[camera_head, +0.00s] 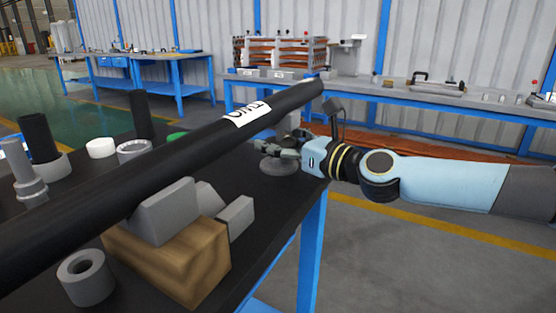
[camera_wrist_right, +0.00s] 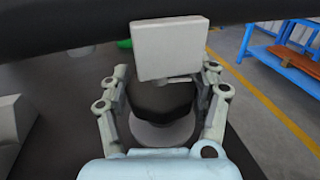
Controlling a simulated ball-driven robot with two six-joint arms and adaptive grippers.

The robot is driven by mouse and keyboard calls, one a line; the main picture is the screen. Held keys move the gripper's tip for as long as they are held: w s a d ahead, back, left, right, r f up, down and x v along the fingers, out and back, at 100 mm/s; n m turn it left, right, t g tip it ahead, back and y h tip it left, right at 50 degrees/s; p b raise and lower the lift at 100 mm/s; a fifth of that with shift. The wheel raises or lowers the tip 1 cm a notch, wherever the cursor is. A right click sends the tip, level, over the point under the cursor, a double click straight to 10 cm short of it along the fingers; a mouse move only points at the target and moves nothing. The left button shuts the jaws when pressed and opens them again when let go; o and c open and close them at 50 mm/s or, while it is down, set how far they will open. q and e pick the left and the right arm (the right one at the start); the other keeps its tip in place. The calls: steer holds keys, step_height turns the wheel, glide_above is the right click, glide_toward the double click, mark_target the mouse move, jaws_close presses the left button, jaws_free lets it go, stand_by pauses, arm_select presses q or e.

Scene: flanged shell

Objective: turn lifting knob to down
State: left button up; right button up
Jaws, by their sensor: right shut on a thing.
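The lifting knob is a dark, faceted knob (camera_wrist_right: 162,100) in the right wrist view. It stands above a round grey base (camera_wrist_right: 165,133); the base also shows in the head view (camera_head: 281,167) near the bench's right edge. My right gripper (camera_head: 275,147) reaches in from the right, beyond the long black tube. In the right wrist view its two fingers (camera_wrist_right: 165,76) are shut on the knob, one on each side. No marking for up or down can be read. My left gripper is not in view.
A long black tube (camera_head: 190,155) with a white label crosses above the dark bench. A wooden block (camera_head: 170,262) with grey pieces sits below it. Grey and black cylinders (camera_head: 36,140) stand at left. Blue-framed benches (camera_head: 400,95) stand behind. Floor right of the bench is clear.

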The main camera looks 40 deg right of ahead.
steer(key=n+y+b, duration=0.1)
steer(key=f+n+y+b, duration=0.1)
steer(key=y, duration=0.1)
steer(key=shift+g+b, duration=0.3)
steer(key=shift+r+n+g+y+b, duration=0.3)
steer(key=shift+n+y+b, duration=0.3)
steer(key=shift+y+b, duration=0.3)
steer(key=shift+r, duration=0.1)
